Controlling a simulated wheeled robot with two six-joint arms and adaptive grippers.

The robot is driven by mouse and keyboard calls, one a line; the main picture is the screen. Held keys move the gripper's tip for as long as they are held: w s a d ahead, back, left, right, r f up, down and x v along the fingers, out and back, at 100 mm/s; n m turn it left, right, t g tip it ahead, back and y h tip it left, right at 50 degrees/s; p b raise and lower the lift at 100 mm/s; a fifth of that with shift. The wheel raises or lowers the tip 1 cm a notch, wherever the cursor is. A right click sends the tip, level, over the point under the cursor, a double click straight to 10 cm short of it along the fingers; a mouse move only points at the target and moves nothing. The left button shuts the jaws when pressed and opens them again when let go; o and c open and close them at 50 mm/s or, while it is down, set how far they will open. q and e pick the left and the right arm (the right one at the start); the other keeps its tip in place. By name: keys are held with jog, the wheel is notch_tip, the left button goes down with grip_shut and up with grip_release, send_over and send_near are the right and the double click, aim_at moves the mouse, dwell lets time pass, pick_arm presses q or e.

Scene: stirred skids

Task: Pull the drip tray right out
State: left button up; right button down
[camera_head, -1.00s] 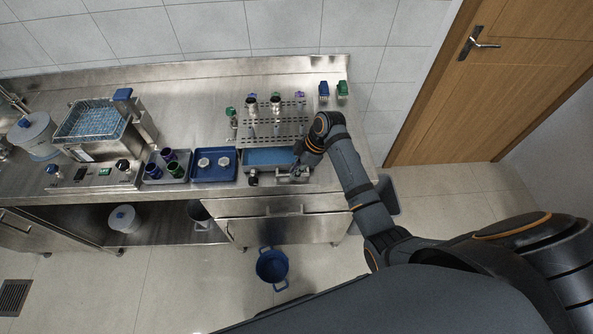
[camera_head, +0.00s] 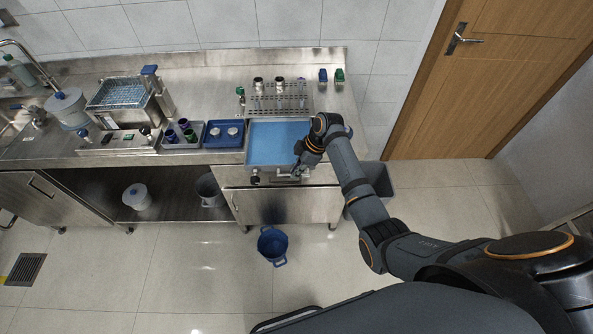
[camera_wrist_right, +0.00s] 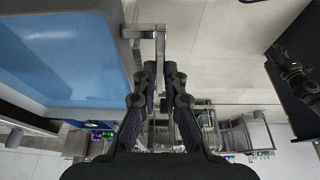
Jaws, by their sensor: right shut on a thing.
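The drip tray (camera_head: 268,170) is a wide metal tray with a flat light-blue inside. It sticks out from under the perforated rack (camera_head: 280,97) towards me. A bar handle (camera_head: 283,178) and a dark knob (camera_head: 255,178) are on its front. My right gripper (camera_head: 299,172) is at the right end of the handle. In the right wrist view the tray (camera_wrist_right: 127,65) fills the upper left, and my right gripper (camera_wrist_right: 160,72) is shut on the handle (camera_wrist_right: 147,33). Whether the tray's back end is still under the rack is hard to tell. My left gripper is not in view.
A blue tray (camera_head: 206,140) with two white round pieces stands left of the drip tray. A blue bucket (camera_head: 272,245) stands on the floor in front of the cabinet. A grey bin (camera_head: 377,178) is right of the bench.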

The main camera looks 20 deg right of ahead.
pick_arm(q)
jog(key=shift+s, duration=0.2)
pick_arm(e)
jog(key=shift+s, duration=0.1)
jog(key=c, duration=1.7)
grip_release()
jog(key=shift+s, duration=0.1)
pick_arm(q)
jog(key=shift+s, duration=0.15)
pick_arm(e)
jog(key=shift+s, duration=0.1)
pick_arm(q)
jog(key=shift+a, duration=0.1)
pick_arm(e)
jog(key=shift+d+r, duration=0.1)
jog(key=shift+r, duration=0.2)
jog(key=v, duration=1.1)
jog(key=shift+d+r, duration=0.1)
jog(key=shift+r, duration=0.05)
